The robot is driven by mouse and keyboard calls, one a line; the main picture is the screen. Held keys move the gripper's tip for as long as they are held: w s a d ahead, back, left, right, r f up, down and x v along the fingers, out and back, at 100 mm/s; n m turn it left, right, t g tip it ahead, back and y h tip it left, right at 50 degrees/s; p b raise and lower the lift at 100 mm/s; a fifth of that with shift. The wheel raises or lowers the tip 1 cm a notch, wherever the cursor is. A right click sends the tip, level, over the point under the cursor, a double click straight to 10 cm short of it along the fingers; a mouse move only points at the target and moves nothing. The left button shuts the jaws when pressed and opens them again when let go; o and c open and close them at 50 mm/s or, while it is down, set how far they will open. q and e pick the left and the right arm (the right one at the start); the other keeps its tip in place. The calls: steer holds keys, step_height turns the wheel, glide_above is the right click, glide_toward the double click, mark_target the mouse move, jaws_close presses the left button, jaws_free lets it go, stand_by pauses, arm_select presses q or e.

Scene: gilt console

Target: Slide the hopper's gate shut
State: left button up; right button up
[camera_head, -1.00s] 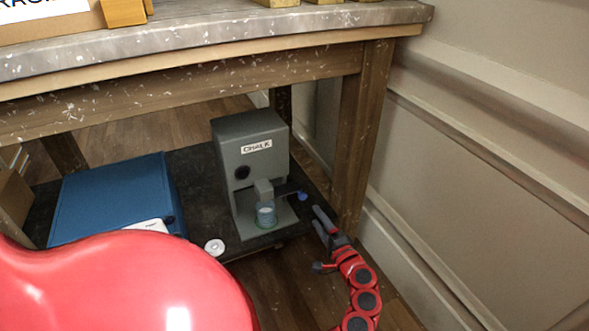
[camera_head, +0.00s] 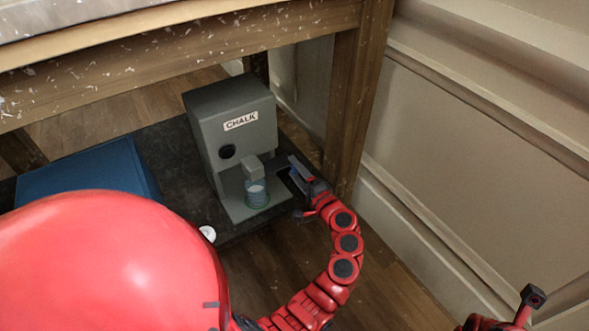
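The grey hopper (camera_head: 205,140), labelled CHALK, stands on a dark low board under the table. A grey spout (camera_head: 253,168) juts from its front above a clear cup (camera_head: 257,194) with pale contents. A dark gate bar sticks out right of the spout. Its blue end (camera_head: 293,172) is mostly covered by my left gripper (camera_head: 297,172). The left gripper's fingers are at that blue end, right of the spout; whether they are closed on it is not clear. Of my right arm only a red part shows at the lower right; its fingers are out of view.
The wooden table leg (camera_head: 357,100) and the panelled wall (camera_head: 470,150) stand close right of my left gripper. Bare floor lies in front.

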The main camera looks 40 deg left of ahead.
arm_select(q)
jaws_close()
stand_by(1.2)
